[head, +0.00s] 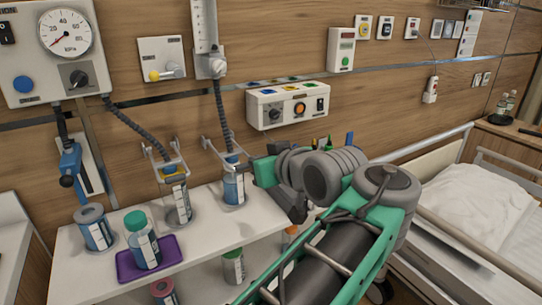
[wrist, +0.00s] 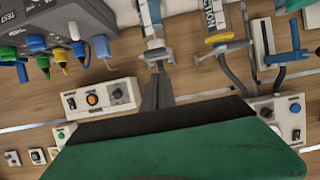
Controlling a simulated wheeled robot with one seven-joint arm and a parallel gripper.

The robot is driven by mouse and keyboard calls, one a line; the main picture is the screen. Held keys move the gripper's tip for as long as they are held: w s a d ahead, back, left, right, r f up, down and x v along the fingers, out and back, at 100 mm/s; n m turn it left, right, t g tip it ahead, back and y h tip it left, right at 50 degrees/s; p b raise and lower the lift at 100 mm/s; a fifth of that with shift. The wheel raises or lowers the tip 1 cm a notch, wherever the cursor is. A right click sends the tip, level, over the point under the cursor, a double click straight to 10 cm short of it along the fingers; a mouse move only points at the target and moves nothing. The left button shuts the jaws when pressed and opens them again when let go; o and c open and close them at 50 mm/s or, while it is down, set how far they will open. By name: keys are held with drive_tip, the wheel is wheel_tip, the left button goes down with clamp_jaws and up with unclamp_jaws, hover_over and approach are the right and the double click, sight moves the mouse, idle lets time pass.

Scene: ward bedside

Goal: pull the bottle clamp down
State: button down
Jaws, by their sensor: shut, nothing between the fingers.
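Two bottles with grey wire clamps stand below hoses. The right bottle (head: 234,190) is blue, with its clamp (head: 222,156) raised around its neck. The left bottle (head: 177,204) has a yellow band, with its clamp (head: 165,166) also up. My gripper (wrist: 157,72) is shut and empty, its dark fingers pointing at the right bottle's clamp (wrist: 156,52) in the wrist view. The tips look very close to that clamp; I cannot tell whether they touch. In the head view my arm hides most of the fingers.
The bottles stand on a white shelf (head: 222,222). A green-capped bottle (head: 144,246) is on a purple tray (head: 168,250), beside a grey-capped jar (head: 95,229). A wall control box (head: 287,106) is behind my gripper. A bed (head: 470,200) stands at right.

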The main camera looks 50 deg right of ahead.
drive_tip(key=p+v, duration=0.2)
drive_tip(key=p, duration=0.2)
drive_tip(key=p+v, duration=0.3)
drive_tip(key=p, duration=0.1)
drive_tip(key=shift+s+f, duration=0.15)
drive_tip(key=shift+s, duration=0.2)
